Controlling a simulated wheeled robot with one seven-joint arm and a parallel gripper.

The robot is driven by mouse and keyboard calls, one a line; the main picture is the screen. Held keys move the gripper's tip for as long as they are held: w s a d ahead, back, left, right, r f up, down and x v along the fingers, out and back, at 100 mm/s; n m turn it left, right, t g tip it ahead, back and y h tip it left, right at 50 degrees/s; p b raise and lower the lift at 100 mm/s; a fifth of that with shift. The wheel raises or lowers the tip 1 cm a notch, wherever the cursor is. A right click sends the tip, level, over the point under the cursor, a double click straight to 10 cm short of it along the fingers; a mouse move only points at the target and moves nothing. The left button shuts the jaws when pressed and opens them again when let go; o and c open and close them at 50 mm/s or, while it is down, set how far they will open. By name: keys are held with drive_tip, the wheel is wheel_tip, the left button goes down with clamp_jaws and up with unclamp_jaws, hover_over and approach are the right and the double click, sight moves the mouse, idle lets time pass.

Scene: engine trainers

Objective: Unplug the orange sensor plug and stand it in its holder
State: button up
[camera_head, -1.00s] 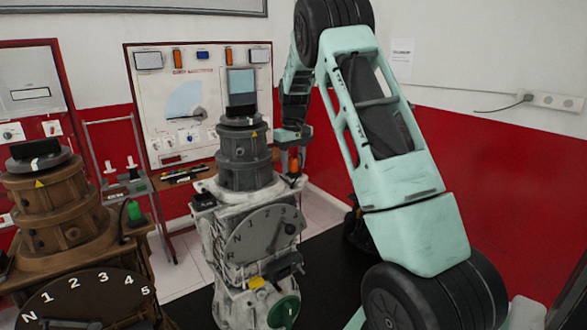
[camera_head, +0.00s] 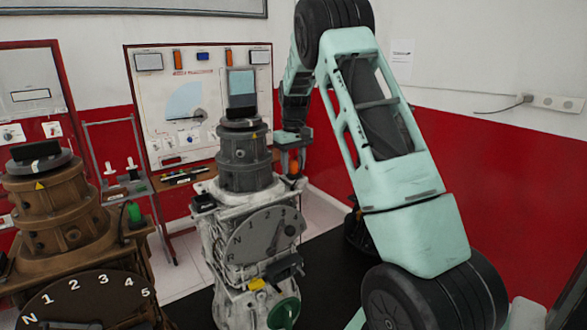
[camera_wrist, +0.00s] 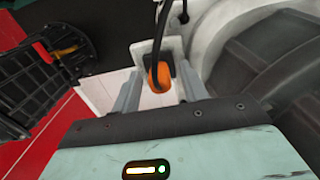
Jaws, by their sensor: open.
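The orange sensor plug (camera_head: 294,168) stands at the right rear of the grey gearbox trainer (camera_head: 257,190). It also shows in the wrist view (camera_wrist: 160,77), with a dark cable running across it. My gripper (camera_head: 293,156) is at the plug from above. In the wrist view my gripper (camera_wrist: 159,88) is open, with one grey finger on each side of the plug. I cannot tell whether either finger touches it. I cannot make out for certain which thing is the plug's holder.
A brown trainer (camera_head: 50,220) with a green plug (camera_head: 134,212) stands at the left. A panel board (camera_head: 150,90) and a small rack (camera_head: 120,185) with white-topped items are behind. A wall outlet strip (camera_head: 557,102) is at the right.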

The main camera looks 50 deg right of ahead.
clamp_jaws()
drive_tip(key=shift+r+p, duration=1.65)
drive_tip(key=shift+r, duration=1.4)
drive_tip(key=shift+a+f, duration=0.1)
drive_tip(key=shift+f, duration=0.05)
